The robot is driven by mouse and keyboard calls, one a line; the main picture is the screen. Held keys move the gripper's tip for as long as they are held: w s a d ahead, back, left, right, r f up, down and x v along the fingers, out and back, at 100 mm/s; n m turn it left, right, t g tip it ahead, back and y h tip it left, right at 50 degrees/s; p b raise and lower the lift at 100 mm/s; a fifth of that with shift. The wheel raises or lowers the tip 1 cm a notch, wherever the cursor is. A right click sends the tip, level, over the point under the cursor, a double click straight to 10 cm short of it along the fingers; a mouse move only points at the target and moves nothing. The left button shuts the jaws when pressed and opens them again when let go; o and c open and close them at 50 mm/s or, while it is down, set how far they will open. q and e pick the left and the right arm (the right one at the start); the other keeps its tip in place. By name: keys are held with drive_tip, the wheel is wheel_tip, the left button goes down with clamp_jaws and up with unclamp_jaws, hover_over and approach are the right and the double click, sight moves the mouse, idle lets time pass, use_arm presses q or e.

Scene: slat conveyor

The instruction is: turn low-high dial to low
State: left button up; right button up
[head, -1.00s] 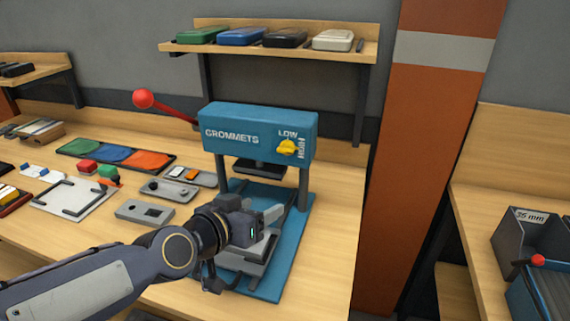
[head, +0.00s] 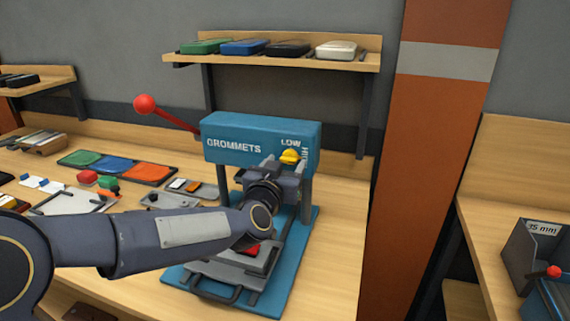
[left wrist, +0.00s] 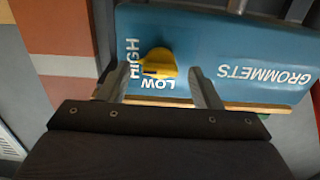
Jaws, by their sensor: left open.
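The yellow low-high dial (head: 290,156) is on the front of the blue GROMMETS press (head: 232,140). In the left wrist view, which is upside down, the dial (left wrist: 158,62) sits beside HIGH and above LOW; its narrow end seems to point toward the HIGH side. My left gripper (head: 288,170) is raised in front of the dial and hides its lower part in the head view. In the left wrist view my left gripper (left wrist: 160,78) is open, with one finger on each side of the dial. My right gripper is not in view.
A red-knobbed lever (head: 145,104) sticks out at the press's left. The press's blue base (head: 290,270) holds a grey plate under my arm. Small parts and colored trays (head: 117,160) lie on the bench at left. An orange pillar (head: 430,150) stands at right.

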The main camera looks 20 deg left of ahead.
use_arm(q)
drive_tip(key=shift+w, duration=0.3)
drive_tip(key=c, duration=1)
